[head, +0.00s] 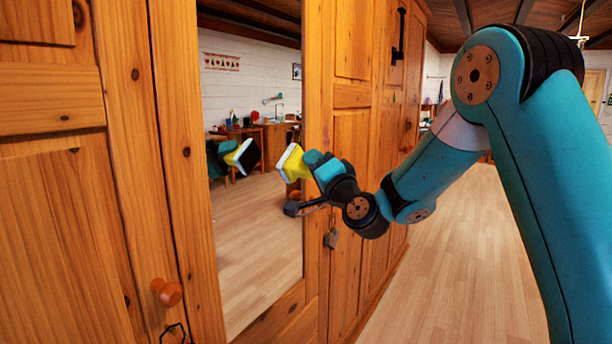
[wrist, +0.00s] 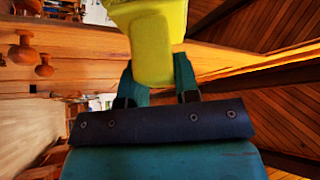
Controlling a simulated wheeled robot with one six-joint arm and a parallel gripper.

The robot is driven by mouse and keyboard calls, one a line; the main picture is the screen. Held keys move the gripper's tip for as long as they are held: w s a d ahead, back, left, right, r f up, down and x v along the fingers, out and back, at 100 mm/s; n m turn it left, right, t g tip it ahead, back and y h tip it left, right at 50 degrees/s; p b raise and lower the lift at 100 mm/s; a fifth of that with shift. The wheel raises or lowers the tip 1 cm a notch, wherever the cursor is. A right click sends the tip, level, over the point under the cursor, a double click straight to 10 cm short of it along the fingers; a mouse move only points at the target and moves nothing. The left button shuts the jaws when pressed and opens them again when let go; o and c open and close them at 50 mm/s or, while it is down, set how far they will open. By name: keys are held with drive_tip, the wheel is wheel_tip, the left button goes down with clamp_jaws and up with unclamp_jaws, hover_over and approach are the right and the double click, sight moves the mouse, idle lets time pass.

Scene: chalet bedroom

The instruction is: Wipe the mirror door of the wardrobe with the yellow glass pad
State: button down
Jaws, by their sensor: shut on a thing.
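The yellow glass pad (head: 292,163) is in my gripper (head: 309,164), with its pale-edged wiping side turned left toward the mirror door (head: 255,235) of the wooden wardrobe. The pad's reflection, with a dark face, shows in the mirror. A gap between pad and reflection shows the pad is apart from the glass, in front of the mirror's right edge. In the wrist view, the yellow pad (wrist: 152,48) sits between the two teal fingers of my gripper (wrist: 158,78), which is shut on it. The wiping face is hidden there.
A round wooden knob (head: 166,292) sticks out of the left wardrobe door. The wooden floor (head: 455,260) to the right is clear. The mirror reflects a desk with clutter.

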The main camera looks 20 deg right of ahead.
drive_tip(key=shift+s, duration=0.15)
drive_tip(key=shift+s+d+b, duration=0.95)
drive_tip(key=shift+s+b, duration=0.25)
drive_tip(key=shift+b, duration=0.3)
